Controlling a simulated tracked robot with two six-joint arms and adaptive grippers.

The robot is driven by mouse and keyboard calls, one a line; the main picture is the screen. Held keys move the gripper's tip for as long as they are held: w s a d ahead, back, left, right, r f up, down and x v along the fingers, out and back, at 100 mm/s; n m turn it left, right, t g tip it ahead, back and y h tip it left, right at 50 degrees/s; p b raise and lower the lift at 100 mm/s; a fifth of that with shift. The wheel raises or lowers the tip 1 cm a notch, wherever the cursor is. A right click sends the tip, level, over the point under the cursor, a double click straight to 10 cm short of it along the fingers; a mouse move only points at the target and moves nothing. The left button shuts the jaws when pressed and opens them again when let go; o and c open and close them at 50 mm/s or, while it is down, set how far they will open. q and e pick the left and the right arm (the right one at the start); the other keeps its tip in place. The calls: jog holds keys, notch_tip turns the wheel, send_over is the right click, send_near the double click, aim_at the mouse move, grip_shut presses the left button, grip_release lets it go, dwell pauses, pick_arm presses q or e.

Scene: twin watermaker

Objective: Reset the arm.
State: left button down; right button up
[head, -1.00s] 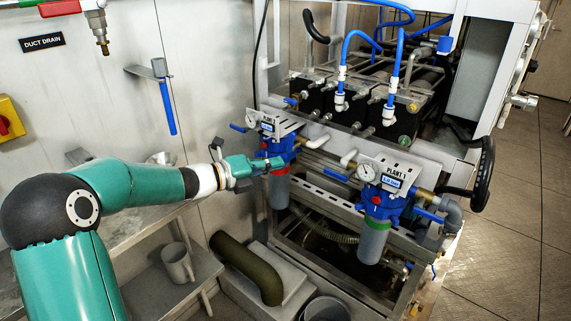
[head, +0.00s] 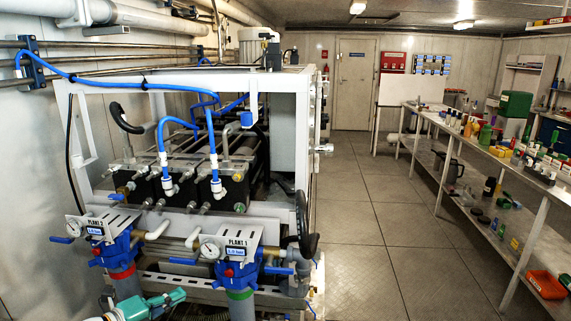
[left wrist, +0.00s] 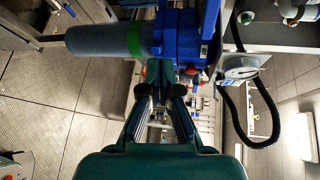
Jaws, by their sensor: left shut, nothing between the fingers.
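My left gripper (head: 176,297) is at the bottom of the head view, left of the Plant 1 filter bowl. It is shut and empty. In the left wrist view, its dark fingers (left wrist: 164,75) point toward the blue filter head (left wrist: 178,40). I cannot tell whether they touch it. The Plant 1 filter (head: 238,270) has a blue head, a green ring and a grey bowl. The Plant 2 filter (head: 118,255), with a red ring, stands to its left. Most of my left arm is out of the head view. My right gripper is not in view.
A white-framed watermaker rack (head: 200,82) with blue hoses stands behind the filters. Pressure gauges (head: 210,250) and a black hose loop (head: 305,228) are near the filter heads. A cluttered bench (head: 490,160) runs along the right. The floor between (head: 365,220) is clear.

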pick_arm(q)
jog(key=s+d+f+n+g+y, duration=0.1)
jog(key=s+d+f+n+g, duration=0.15)
jog(key=d+f+n, duration=0.35)
jog(key=s+d+f+n+g+p, duration=0.15)
jog(key=s+d+f, duration=0.25)
jog(key=f, duration=0.4)
jog(key=s+d+f+n+g+y, duration=0.1)
jog(key=s+d+f+n, duration=0.3)
jog(key=f, duration=0.3)
jog(key=s+f+n+g+y, duration=0.1)
jog(key=s+f+n+g, duration=0.2)
jog(key=s+n, duration=0.4)
jog(key=s+f+n+g+y, duration=0.2)
jog(key=s+f+n+g, duration=0.2)
jog(key=s, duration=0.8)
notch_tip(320, 180, down, 3)
jog(key=n, duration=0.4)
jog(key=shift+d+r, duration=0.2)
jog(key=shift+d, duration=0.05)
jog(key=c, duration=1.7)
grip_release()
jog(key=shift+s+n, duration=0.15)
jog(key=shift+n, duration=0.6)
jog(key=o, duration=0.5)
jog(key=shift+n, duration=0.3)
jog(key=shift+o, duration=0.2)
